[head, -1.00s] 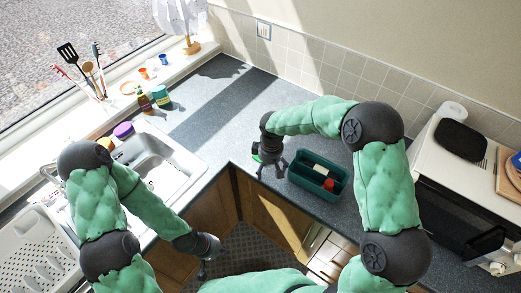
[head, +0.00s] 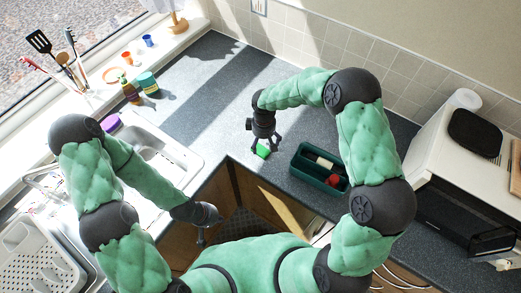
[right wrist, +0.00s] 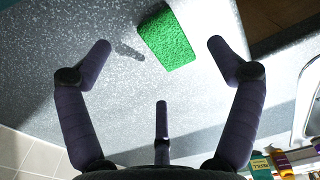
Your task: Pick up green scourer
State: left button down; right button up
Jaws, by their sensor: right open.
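The green scourer (head: 262,150) lies on the grey worktop near its inner corner. In the right wrist view the green scourer (right wrist: 168,40) lies beyond the fingertips, between their lines and a little right of centre. My right gripper (head: 265,142) is just above and beside it. In the right wrist view my right gripper (right wrist: 160,47) has its fingers spread wide with nothing between them. My left gripper (head: 203,235) hangs in front of the cabinets near the sink; its fingers are too small to read.
A dark green bin (head: 303,171) with a red item and a pale item inside stands right of the scourer. The sink (head: 165,165) is at the left. Bottles and a jar (head: 148,84) stand at the back left. The striped middle worktop (head: 215,95) is clear.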

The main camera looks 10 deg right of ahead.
aim_at(262, 148)
jog(key=f, duration=0.5)
jog(key=shift+w+a, duration=0.15)
jog(key=shift+w, duration=0.25)
jog(key=c, duration=0.9)
